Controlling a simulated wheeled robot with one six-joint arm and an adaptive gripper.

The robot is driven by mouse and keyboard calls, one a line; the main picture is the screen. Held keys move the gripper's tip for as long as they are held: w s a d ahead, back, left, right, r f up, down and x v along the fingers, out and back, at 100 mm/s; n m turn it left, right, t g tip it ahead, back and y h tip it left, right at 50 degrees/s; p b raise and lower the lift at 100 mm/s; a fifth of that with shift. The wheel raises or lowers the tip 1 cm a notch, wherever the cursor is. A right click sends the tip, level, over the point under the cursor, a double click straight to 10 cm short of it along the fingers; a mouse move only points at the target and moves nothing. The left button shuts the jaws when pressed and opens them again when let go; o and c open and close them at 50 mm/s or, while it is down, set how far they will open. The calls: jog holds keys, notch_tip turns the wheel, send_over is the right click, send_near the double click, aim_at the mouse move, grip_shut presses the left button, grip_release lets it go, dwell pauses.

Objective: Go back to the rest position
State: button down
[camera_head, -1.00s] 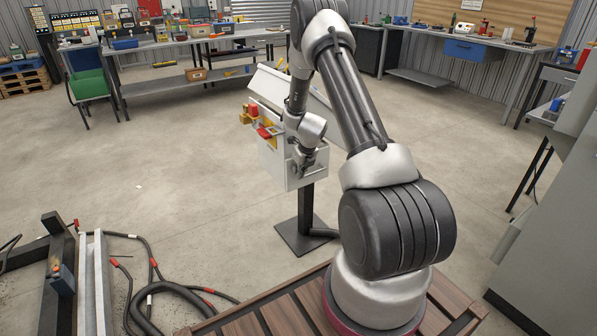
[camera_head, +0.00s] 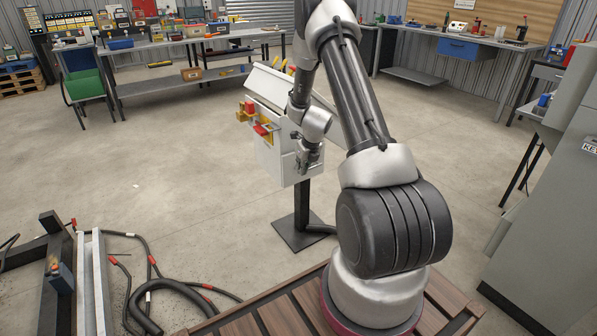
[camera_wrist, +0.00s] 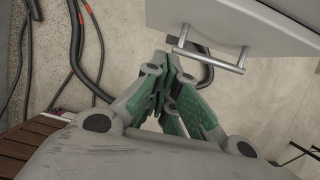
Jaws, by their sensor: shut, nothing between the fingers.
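My arm reaches from its base at the lower right up and over to a white pedestal cabinet (camera_head: 262,150) in the head view. My gripper (camera_head: 307,163) is small there, in front of the cabinet's face. In the wrist view my gripper (camera_wrist: 172,68) has its green and grey fingers together, with nothing between them. The cabinet's metal bar handle (camera_wrist: 208,62) is just beyond and to the right of the fingertips. The fingers do not grip it; I cannot tell the exact gap.
Yellow and red parts (camera_head: 262,130) stick out from the cabinet's left side. Hoses (camera_head: 150,290) and a metal frame (camera_head: 62,275) lie at lower left. A grey cabinet (camera_head: 545,230) stands at right. Workbenches (camera_head: 190,72) line the back. Open floor lies between.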

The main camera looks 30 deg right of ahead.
jog(key=s+a+r+n, duration=0.4)
jog(key=s+r+n, duration=0.8)
jog(key=s+a+r+n, duration=0.5)
jog(key=s+r+n, duration=0.6)
jog(key=s+r, duration=0.1)
jog(key=s+a+r+n, duration=0.5)
jog(key=s+r+n, duration=0.7)
jog(key=s+r, duration=0.1)
jog(key=shift+s+a+n, duration=0.25)
jog(key=shift+s+n, duration=0.05)
jog(key=shift+s, duration=0.05)
jog(key=shift+r, duration=0.1)
